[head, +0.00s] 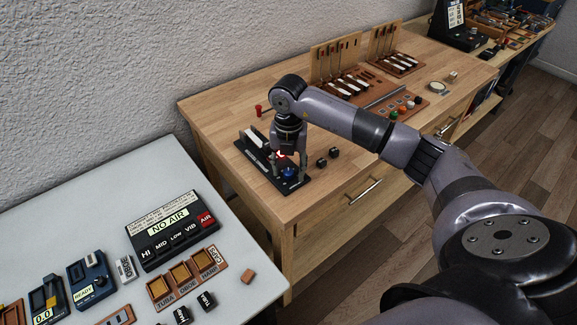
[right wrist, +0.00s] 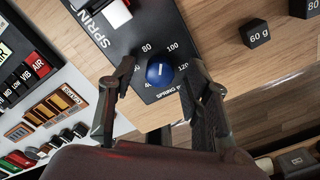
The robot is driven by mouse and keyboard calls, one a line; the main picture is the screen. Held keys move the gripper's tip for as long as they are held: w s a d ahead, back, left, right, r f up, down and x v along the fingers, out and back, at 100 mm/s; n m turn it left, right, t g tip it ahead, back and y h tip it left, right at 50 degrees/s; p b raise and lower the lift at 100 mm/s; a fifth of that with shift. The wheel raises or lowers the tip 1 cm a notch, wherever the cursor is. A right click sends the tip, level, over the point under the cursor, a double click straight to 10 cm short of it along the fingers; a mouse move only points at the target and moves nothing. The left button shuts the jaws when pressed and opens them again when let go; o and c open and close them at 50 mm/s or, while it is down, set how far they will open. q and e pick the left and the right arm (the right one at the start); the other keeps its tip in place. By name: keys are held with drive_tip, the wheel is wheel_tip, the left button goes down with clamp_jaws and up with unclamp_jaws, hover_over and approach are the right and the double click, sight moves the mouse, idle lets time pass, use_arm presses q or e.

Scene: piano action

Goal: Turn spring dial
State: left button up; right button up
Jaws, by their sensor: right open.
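The spring dial is a round blue knob (head: 289,173) with a white pointer line, on a black spring panel (head: 262,157) on the wooden bench. In the right wrist view the blue knob (right wrist: 159,73) has the numbers 80, 100 and 120 around it on the panel (right wrist: 133,32). My right gripper (head: 290,170) points down over the panel. In the right wrist view its open fingers (right wrist: 153,80) stand to the left and right of the knob, with a gap visible on each side. I cannot tell how high the fingertips are. My left gripper is not in view.
Two small black weights (head: 328,158) lie right of the panel; one 60 g weight (right wrist: 255,33) shows in the right wrist view. A red peg (head: 258,110) stands behind. Racks with piano parts (head: 345,83) fill the bench's back. A white table (head: 110,185) is at left.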

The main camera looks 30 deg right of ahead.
drive_tip(key=shift+f, duration=0.1)
drive_tip(key=shift+c, duration=0.5)
clamp_jaws()
